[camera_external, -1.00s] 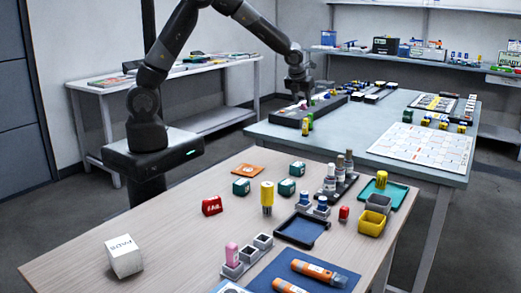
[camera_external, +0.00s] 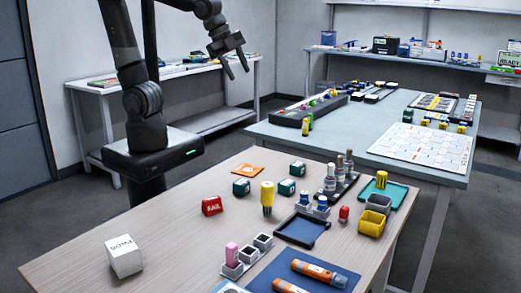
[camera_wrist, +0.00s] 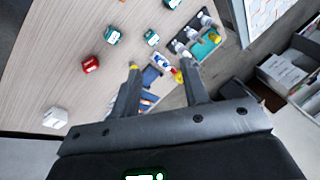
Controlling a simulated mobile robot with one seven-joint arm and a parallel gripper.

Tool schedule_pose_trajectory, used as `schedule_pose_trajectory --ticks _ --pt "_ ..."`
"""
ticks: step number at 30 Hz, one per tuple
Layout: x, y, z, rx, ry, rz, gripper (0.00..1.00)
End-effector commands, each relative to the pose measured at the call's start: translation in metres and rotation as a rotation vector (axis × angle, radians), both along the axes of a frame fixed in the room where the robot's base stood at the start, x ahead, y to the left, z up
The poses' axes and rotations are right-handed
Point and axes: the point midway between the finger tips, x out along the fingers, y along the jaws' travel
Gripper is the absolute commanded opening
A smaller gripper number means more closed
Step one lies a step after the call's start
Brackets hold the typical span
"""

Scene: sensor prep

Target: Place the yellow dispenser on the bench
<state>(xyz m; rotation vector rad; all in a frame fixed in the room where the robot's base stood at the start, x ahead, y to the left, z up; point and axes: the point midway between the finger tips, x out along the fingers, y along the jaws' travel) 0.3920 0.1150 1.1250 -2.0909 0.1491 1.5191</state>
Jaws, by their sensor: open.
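My gripper (camera_external: 239,74) is open and empty, raised in the air well above the table, behind and left of the dispenser in the external view. Its two fingers also show spread in the wrist view (camera_wrist: 160,66). The grey-blue bench (camera_external: 340,143) stands behind the wooden table.
A red block (camera_external: 212,205), several green blocks, a dark tray (camera_external: 302,230) and bottles in a black rack (camera_external: 340,188) surround the dispenser. A white box (camera_external: 124,256) is at the front left. The bench carries a dark rack (camera_external: 309,110) and a white grid sheet (camera_external: 422,146).

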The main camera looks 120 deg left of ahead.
Motion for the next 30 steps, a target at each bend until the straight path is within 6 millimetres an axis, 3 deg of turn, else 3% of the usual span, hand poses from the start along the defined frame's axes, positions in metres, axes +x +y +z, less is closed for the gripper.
schedule_pose_trajectory --ticks 1,6,12,17,27,30 --pt "-0.014 -0.021 0.004 -0.044 -0.038 0.040 0.41" --pt "-0.057 -0.073 0.005 -0.218 -0.126 0.205 0.41" --pt "-0.093 -0.107 -0.001 -0.371 -0.167 0.337 0.41" --pt "-0.102 -0.115 -0.004 -0.417 -0.172 0.378 0.41" --pt "-0.102 -0.115 -0.004 -0.419 -0.173 0.382 0.41" --pt "-0.102 -0.115 -0.004 -0.419 -0.173 0.382 0.50"
